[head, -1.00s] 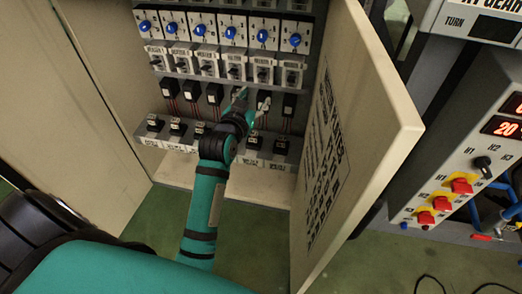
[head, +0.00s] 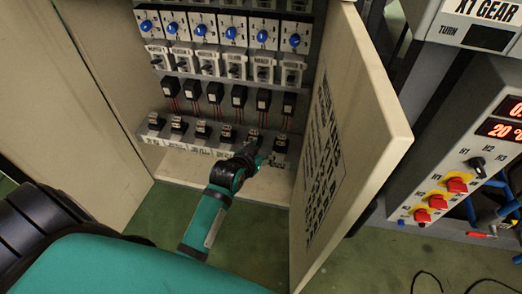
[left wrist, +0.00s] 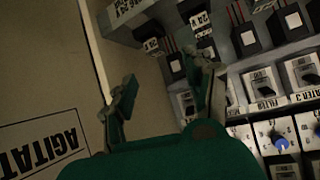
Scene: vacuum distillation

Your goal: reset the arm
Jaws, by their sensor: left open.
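My left arm reaches in from the lower left of the head view. My left gripper (head: 254,150) is at the front of the lowest row of switches in the open cabinet. In the left wrist view the two fingers of my left gripper (left wrist: 165,95) stand well apart, with nothing between them. The fingertips are close to the lower switch row; I cannot tell whether they touch it. My right gripper is not in view.
The open cabinet door (head: 350,150) stands just right of my left arm. Blue knobs (head: 231,33) and grey breakers (head: 237,66) fill the rows above. A control panel with red switches (head: 457,186) stands farther right. Green floor (head: 262,235) lies below.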

